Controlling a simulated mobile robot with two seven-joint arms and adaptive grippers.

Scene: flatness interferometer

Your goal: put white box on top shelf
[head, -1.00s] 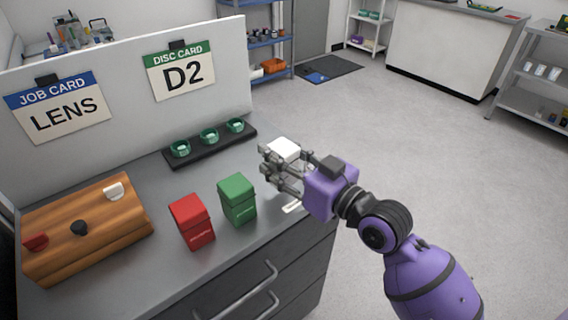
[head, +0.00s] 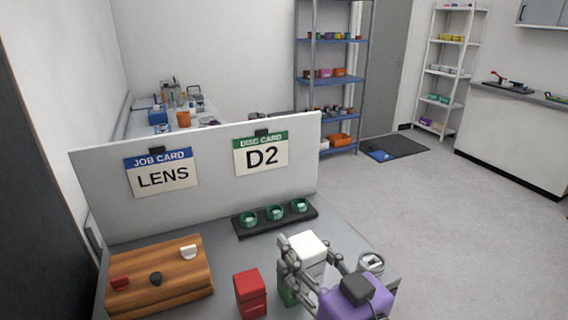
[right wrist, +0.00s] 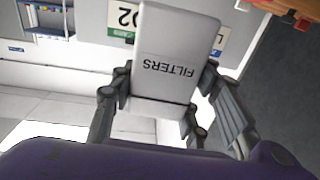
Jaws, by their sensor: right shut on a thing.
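The white box (head: 306,252) is held in my right gripper (head: 302,268), above the near right part of the bench. In the right wrist view the white box (right wrist: 168,65) reads "FILTERS" and sits between the gripper's two fingers (right wrist: 160,100). A blue-shelved rack (head: 332,76) stands at the back; its upper end is cut off by the frame. A white shelf unit (head: 446,72) stands farther right with its top in view. Which of them is meant by the top shelf I cannot tell. My left gripper is not in view.
A red box (head: 250,294) and a partly hidden green box (head: 288,292) stand on the bench (head: 225,262). A wooden block (head: 160,278), a black tray (head: 250,230) with green rings, and an upright panel (head: 215,150) are nearby. The floor (head: 420,210) at right is clear.

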